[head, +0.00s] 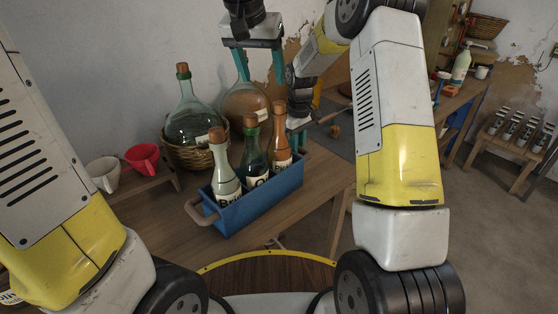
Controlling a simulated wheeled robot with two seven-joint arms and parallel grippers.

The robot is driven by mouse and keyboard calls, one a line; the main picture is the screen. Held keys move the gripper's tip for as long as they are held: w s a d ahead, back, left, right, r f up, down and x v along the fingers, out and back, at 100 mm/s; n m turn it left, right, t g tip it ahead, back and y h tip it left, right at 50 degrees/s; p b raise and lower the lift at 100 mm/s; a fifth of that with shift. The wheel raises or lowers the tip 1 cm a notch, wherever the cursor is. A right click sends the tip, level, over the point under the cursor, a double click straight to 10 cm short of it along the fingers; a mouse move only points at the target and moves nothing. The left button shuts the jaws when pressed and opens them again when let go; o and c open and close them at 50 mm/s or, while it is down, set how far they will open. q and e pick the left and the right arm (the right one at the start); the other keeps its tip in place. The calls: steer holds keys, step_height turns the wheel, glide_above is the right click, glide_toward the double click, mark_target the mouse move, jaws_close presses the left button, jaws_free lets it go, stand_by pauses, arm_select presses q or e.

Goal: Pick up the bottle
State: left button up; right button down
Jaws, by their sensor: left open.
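Three corked bottles stand upright in a blue crate (262,201): a clear one (222,165), a green one (253,158) and an amber-brown one (280,142). Their labels are partly hidden by the crate wall. My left gripper (260,73) is open and empty, teal fingers pointing down, at the top centre. It is above the bottles in the picture and overlaps the upper part of an amber demijohn (243,105); I cannot tell whether they touch. My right gripper (297,136) shows only partly, just right of the brown bottle; its finger gap is unclear.
A green-tinted corked demijohn (190,118) sits in a wicker basket (184,155) behind the crate. Bare wooden tabletop (315,187) lies right of the crate. Several small bottles stand on a far-right stool (502,158).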

mark_target(279, 103)
arm_select(q)
steer(key=w+d+f, duration=0.1)
steer(key=f, duration=0.1)
steer(key=w+d+f, duration=0.2)
steer(key=w+f, duration=0.1)
steer(key=shift+d+f, duration=0.25)
steer(key=shift+f, duration=0.1)
steer(key=shift+s+x, duration=0.15)
steer(key=shift+x, duration=1.3)
steer(key=shift+s+x, duration=0.15)
steer(key=shift+x, duration=1.35)
steer(key=shift+a+f, duration=0.1)
jaws_close()
